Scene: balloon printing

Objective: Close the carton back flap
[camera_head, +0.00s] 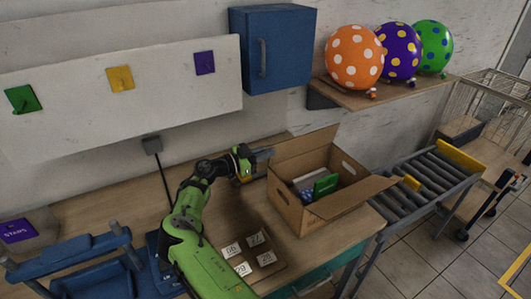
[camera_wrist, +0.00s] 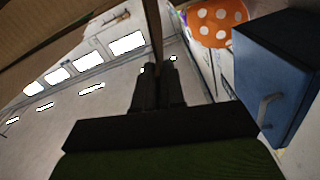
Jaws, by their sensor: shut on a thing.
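The brown cardboard carton (camera_head: 300,215) stands open on the wooden table. Its back flap (camera_head: 303,147) stands upright along the far edge, and another flap (camera_head: 352,194) sticks out toward the right front. My gripper (camera_head: 266,158) is at the left end of the back flap. In the wrist view my gripper (camera_wrist: 158,72) has its fingers close together on a thin brown cardboard edge (camera_wrist: 154,30), which looks like the back flap. A green item (camera_head: 326,185) and some pale items lie inside the carton. The exact finger contact is hidden in the head view.
A blue cabinet (camera_head: 272,48) hangs on the wall behind, beside a shelf (camera_head: 385,93) with three dotted balloons. A roller conveyor (camera_head: 425,180) stands right of the carton. A tray with numbered tiles (camera_head: 248,255) lies in front, near my arm.

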